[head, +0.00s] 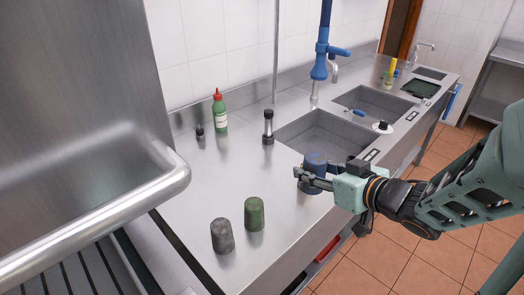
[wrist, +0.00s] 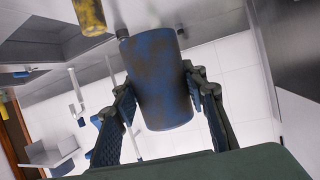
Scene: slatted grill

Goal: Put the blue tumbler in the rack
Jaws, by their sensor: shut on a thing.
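The blue tumbler (head: 315,160) has brownish patches and stands near the front edge of the steel counter, beside the near sink. My gripper (head: 311,181) reaches it from the right and is shut on it. In the wrist view the tumbler (wrist: 160,80) sits between the two fingers. Whether its base touches the counter I cannot tell. A slatted grill (head: 75,268) shows at the lower left of the head view, partly hidden by a large steel hood with a rounded rim. I cannot tell for sure whether this is the rack.
A grey tumbler (head: 222,236) and a green tumbler (head: 254,214) stand on the near counter. A green bottle with a red cap (head: 220,111) and a dark-topped shaker (head: 268,128) stand farther back. The sink (head: 322,138) lies behind my gripper. The steel hood (head: 80,110) blocks the left.

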